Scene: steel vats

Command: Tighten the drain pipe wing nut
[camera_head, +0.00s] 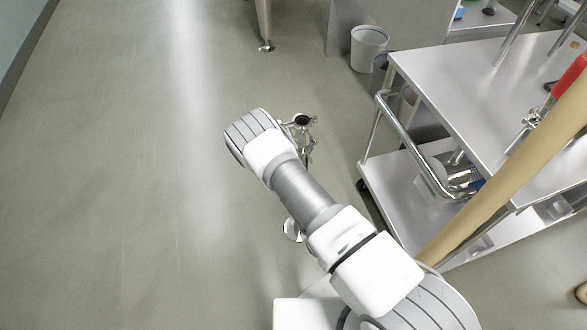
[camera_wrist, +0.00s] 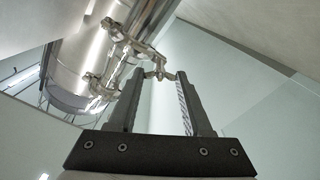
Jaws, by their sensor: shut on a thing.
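In the wrist view, a shiny steel drain pipe (camera_wrist: 145,22) comes down from the upper middle with a clamp (camera_wrist: 128,45) around it. The clamp's small wing nut (camera_wrist: 157,74) sits between the fingertips of my gripper (camera_wrist: 160,73). The gripper is shut on the wing nut, with one finger on each side of it. A second clamp (camera_wrist: 98,84) shows to the left. In the head view, a pipe end with a dark opening and clamp fittings (camera_head: 303,121) shows just right of my arm. My arm hides the gripper and the wing nut there.
A steel cart (camera_head: 455,95) with a push handle (camera_head: 412,145) stands close on the right. A hose (camera_head: 500,180) with a red grip (camera_head: 570,76) crosses it. A bucket (camera_head: 368,48) and a metal leg (camera_head: 265,22) stand behind. The floor at left (camera_head: 120,180) is clear.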

